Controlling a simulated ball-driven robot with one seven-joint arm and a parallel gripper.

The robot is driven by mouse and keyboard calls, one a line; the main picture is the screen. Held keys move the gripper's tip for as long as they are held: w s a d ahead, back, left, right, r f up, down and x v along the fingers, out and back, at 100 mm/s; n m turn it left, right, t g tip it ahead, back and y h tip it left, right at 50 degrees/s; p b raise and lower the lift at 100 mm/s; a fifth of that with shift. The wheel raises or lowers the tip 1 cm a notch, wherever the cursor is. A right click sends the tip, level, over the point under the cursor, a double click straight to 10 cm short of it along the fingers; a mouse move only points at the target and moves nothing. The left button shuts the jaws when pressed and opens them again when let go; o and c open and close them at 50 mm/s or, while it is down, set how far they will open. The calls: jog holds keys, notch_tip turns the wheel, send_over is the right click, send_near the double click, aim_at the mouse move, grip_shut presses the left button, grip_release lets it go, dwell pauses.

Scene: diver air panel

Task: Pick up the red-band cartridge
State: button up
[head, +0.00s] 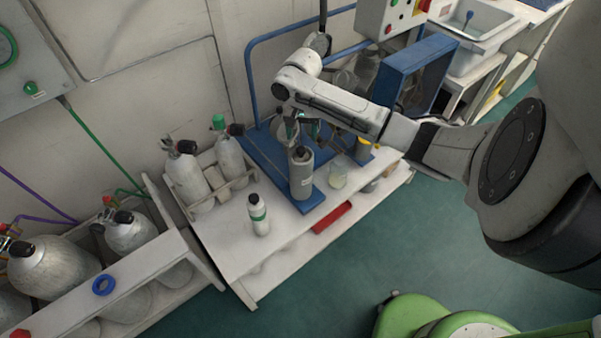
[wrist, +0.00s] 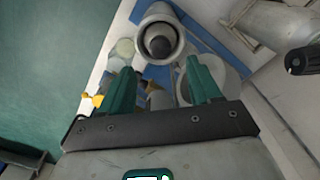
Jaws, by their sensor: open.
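I see no red band on any cartridge in either view; it may be hidden behind my gripper or arm. My gripper (wrist: 162,82) is open, its two green fingers apart with nothing held between them. In the head view my gripper (head: 301,130) hangs over the table, just behind the top of a grey cylinder. This grey cylinder (head: 301,175) with a dark cap stands upright on a blue mat; it also shows in the wrist view (wrist: 158,22), beyond the fingertips.
A rack with grey bottles (head: 187,175) stands left of the blue mat (head: 262,150). A clear beaker (head: 337,177) and a yellow-topped item (head: 363,149) stand right of the grey cylinder. A blue frame (head: 413,75) rises behind my arm.

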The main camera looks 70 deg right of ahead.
aim_at(301, 148)
jog(key=shift+a+f, duration=0.15)
jog(key=shift+f, duration=2.45)
grip_shut()
